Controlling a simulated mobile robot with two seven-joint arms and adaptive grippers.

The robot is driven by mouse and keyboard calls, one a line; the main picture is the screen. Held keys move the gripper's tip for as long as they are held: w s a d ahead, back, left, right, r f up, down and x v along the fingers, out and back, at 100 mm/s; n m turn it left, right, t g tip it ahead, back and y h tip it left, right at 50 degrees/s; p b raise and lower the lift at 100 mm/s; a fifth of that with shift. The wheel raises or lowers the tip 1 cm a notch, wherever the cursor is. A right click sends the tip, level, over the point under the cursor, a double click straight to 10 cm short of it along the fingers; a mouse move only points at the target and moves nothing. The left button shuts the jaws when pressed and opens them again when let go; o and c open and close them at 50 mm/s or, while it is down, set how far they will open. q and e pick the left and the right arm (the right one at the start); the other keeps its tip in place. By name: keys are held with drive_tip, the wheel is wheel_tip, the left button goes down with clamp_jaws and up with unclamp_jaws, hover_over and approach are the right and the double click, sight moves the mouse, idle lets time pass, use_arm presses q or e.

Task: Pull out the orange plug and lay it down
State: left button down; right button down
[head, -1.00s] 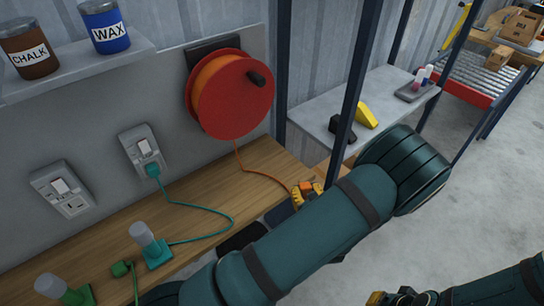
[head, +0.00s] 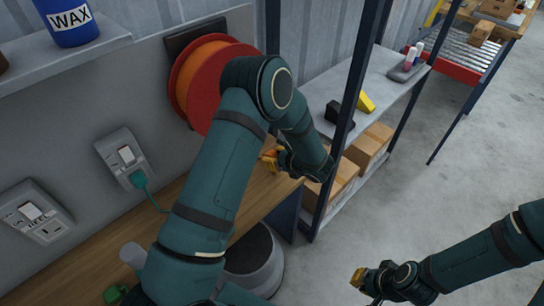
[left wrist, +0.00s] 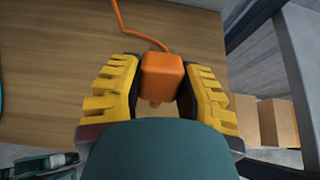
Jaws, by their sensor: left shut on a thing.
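The orange plug (left wrist: 162,76) is a block between the yellow-padded fingers of my left gripper (left wrist: 160,92) in the left wrist view. The fingers are shut on its sides, and its orange cord (left wrist: 133,32) runs up and away over the wood. In the head view my left gripper (head: 270,157) is at the right end of the wooden bench (head: 258,196), mostly hidden by my arm. No socket shows at the plug. My right gripper (head: 359,277) hangs over the floor, too small to tell whether it is open.
A red and orange cord reel (head: 203,83) hangs on the wall behind my left arm. Wall sockets (head: 127,160) with a green plug (head: 139,180) are at the left. A dark post (head: 347,110) and a shelf (head: 385,90) with cardboard boxes (head: 368,146) stand right of the bench.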

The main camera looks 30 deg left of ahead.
sight(273, 176)
use_arm(q)
drive_tip(key=shift+f+b, duration=1.7)
drive_tip(key=shift+f, duration=1.25)
drive_tip(key=c, duration=0.6)
unclamp_jaws()
drive_tip(key=v, duration=1.2)
drive_tip(key=shift+d, duration=0.1)
